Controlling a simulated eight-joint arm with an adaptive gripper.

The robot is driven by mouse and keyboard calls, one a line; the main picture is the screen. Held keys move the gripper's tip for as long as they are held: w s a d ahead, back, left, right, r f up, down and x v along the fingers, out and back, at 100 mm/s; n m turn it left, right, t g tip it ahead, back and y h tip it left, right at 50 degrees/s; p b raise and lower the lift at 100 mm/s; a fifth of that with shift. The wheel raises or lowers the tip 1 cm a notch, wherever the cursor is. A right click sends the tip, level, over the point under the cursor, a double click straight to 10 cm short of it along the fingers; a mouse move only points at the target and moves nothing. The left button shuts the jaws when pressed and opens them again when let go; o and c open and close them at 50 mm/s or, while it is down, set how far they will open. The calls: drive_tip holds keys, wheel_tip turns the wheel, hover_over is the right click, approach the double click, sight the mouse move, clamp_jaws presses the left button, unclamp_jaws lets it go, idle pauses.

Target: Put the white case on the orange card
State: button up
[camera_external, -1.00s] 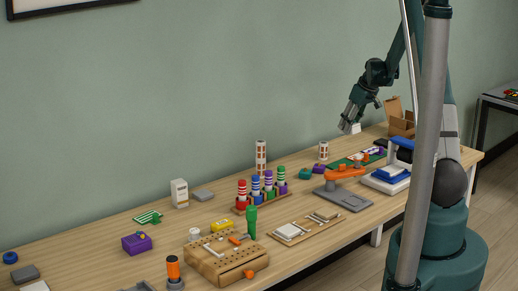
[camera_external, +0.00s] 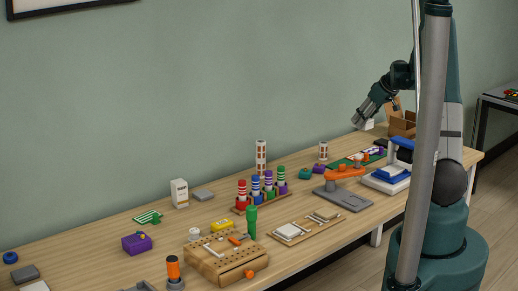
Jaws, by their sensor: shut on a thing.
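My gripper (camera_external: 364,121) is in the upper right of the external view, above the far right part of the workbench. It points down and to the left, tilted. It is shut on a small white case (camera_external: 369,125), which shows at its fingertips, held in the air apart from the bench. The fingers hide part of the case. I cannot make out an orange card for certain; small orange pieces (camera_external: 366,158) lie by the green mat (camera_external: 345,163) below my gripper.
An open cardboard box (camera_external: 402,122) stands right of my gripper. An orange-armed tool on a grey base (camera_external: 343,199) and a blue-and-white device (camera_external: 388,178) stand nearer. Striped bottles (camera_external: 262,188) stand mid-bench, near a tall checked tower (camera_external: 261,157). The left back has bare wood.

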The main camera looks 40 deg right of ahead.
wheel_tip(320, 180, down, 6)
drive_tip(key=shift+f+b, duration=0.2)
drive_tip(key=shift+b, duration=0.25)
idle(0.3)
drive_tip(key=shift+f, duration=1.85)
drive_tip(key=shift+f+b, duration=0.5)
drive_tip(key=shift+b, duration=0.2)
drive_tip(key=o, duration=1)
drive_tip(key=shift+r, duration=0.2)
